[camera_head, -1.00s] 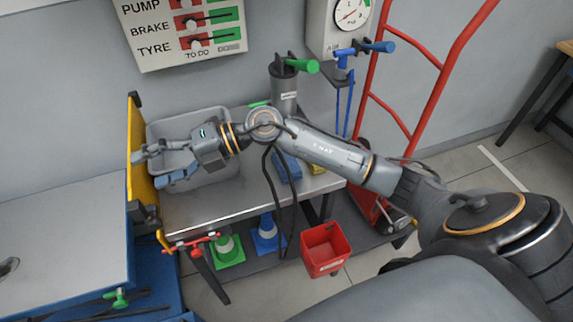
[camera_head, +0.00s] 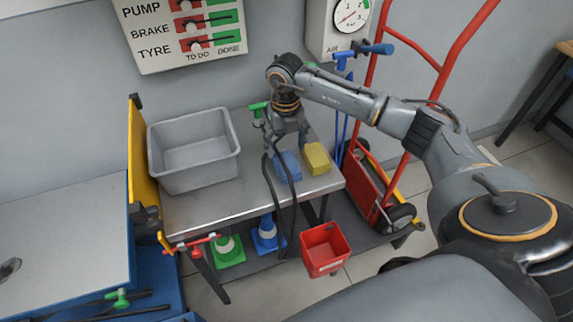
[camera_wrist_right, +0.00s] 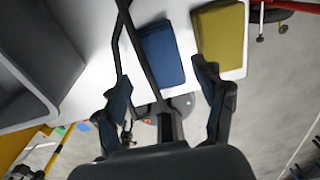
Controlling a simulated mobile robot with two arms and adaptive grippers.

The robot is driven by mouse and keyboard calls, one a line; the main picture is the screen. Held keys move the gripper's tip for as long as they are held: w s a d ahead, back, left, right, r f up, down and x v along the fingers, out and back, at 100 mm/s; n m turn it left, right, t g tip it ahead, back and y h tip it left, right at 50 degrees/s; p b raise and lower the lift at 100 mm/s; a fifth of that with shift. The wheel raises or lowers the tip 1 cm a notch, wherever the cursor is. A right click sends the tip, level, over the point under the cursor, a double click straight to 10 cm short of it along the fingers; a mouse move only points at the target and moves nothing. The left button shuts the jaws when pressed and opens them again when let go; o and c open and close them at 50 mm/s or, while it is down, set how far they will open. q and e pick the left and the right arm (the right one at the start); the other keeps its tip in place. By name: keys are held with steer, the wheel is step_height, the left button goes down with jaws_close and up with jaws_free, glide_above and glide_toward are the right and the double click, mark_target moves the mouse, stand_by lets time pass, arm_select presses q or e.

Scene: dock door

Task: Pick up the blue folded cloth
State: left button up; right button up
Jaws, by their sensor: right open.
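The blue folded cloth (camera_head: 291,166) lies on the grey metal table top, left of a yellow folded cloth (camera_head: 316,158). In the right wrist view the blue cloth (camera_wrist_right: 163,54) lies ahead of the fingers, with the yellow cloth (camera_wrist_right: 219,40) to its right. My right gripper (camera_head: 287,142) points down over the table at the blue cloth. Its fingers (camera_wrist_right: 165,92) are apart and empty, one to either side of the blue cloth's line. A black hose (camera_wrist_right: 139,50) crosses between the camera and the cloth's left edge. My left gripper is not in view.
A grey bin (camera_head: 194,183) stands on the table's left part. Black hoses (camera_head: 268,185) hang over the table's front edge near the blue cloth. A red bucket (camera_head: 325,251) is below the front edge. A red hand truck (camera_head: 373,185) stands at the right.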

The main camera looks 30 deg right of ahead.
mark_target(286, 162)
steer(key=f, duration=0.2)
steer(key=f+p, duration=0.1)
steer(key=f, duration=0.2)
steer(key=shift+s+a+f+p, duration=0.15)
steer(key=shift+s+f+p, duration=0.15)
steer(key=shift+f, duration=0.35)
steer(key=shift+c, duration=0.2)
steer(key=c, duration=0.9)
steer(key=shift+o, duration=0.2)
